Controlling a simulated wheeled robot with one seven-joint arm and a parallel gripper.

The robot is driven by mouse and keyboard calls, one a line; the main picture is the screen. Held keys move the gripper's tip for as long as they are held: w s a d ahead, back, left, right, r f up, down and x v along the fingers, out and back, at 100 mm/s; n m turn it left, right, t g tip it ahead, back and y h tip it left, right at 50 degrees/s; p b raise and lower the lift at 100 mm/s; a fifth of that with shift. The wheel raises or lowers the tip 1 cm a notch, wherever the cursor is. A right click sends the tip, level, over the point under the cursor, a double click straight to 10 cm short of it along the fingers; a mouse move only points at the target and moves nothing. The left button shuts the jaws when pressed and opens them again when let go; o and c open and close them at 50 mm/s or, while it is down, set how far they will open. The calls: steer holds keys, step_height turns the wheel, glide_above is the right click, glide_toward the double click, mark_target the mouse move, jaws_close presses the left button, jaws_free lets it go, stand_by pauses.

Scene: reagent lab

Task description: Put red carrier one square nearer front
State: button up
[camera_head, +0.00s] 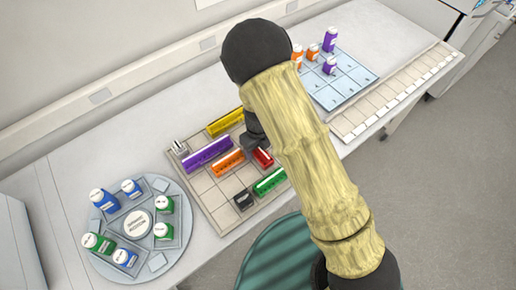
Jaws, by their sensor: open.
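The red carrier (263,158) is a short red block on the gridded board (212,204). It lies right of the orange carrier (229,163) and above the green carrier (270,181) in the picture. My arm hides the board just right of it. My gripper (255,141) shows as a dark shape beside my arm, just above the red carrier in the picture. Its jaws are open and hold nothing that I can see. The fingertips are small and partly hidden, and I cannot tell whether they touch the carrier.
The purple carrier (207,152), yellow carrier (226,121) and black block (243,199) also stand on the board. A round tray (103,266) with bottles is at left. A blue gridded mat (358,78) with bottles is at right. Some squares near the board's lower left are bare.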

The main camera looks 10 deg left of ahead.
step_height(320, 180, up, 11)
steer(key=shift+r+b, duration=0.2)
steer(key=shift+b, duration=0.35)
stand_by(0.5)
steer(key=s+d+r+n+t, duration=0.1)
steer(key=s+d+r+n, duration=0.1)
steer(key=d+n, duration=0.6)
steer(key=s+d+r+n, duration=0.2)
steer(key=d+r+n, duration=0.2)
steer(key=d+n, duration=0.5)
steer(key=s+d+r+n+t, duration=0.1)
steer(key=s+d+r+n, duration=0.2)
steer(key=d+n, duration=0.5)
steer(key=shift+d+r+n+t, duration=0.3)
steer(key=shift+r+n, duration=0.2)
steer(key=shift+r, duration=0.05)
steer(key=shift+s, duration=0.1)
